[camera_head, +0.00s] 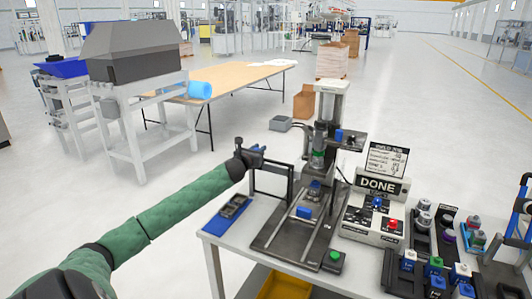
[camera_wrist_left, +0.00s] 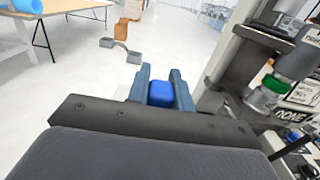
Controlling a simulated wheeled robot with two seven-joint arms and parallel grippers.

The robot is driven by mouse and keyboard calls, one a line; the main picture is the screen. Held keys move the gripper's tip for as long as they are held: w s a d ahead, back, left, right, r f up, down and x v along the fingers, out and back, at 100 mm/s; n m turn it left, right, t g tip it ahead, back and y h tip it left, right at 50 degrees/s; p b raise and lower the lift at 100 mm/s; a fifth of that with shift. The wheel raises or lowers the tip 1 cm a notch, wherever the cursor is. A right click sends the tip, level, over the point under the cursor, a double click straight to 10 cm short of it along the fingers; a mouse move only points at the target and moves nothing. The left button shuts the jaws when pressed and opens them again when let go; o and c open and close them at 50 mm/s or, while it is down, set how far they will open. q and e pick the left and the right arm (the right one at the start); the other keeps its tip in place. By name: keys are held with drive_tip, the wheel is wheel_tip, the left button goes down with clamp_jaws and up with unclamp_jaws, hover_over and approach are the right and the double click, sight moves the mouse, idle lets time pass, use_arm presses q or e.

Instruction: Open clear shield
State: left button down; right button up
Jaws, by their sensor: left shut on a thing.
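The clear shield (camera_head: 272,167) shows mainly as a thin dark frame at the left side of the press (camera_head: 322,150); its see-through panel is hard to make out. My left gripper (camera_head: 258,151) is at the frame's upper left corner. In the left wrist view, the fingers of my left gripper (camera_wrist_left: 161,76) are shut on a blue block-like handle (camera_wrist_left: 161,94), which sits between them. Where the handle joins the shield is hidden. The press column stands to the right of the gripper. My right gripper is not in view.
The worktable (camera_head: 225,246) carries a blue tray (camera_head: 228,213), a control box with a DONE sign (camera_head: 377,186), a green button (camera_head: 334,258) and racks of parts at right. A yellow bin (camera_head: 284,286) is below. Open floor lies left of the table.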

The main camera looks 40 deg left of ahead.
use_arm(q)
drive_tip(key=shift+s+a, duration=0.15)
drive_tip(key=shift+a, duration=0.35)
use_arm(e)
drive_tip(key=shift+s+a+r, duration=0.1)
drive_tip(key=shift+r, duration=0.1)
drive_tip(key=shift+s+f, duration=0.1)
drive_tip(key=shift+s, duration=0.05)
use_arm(q)
drive_tip(key=c, duration=1.2)
unclamp_jaws()
drive_tip(key=shift+c, duration=0.2)
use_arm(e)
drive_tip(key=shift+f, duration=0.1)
use_arm(q)
drive_tip(key=shift+s, duration=0.1)
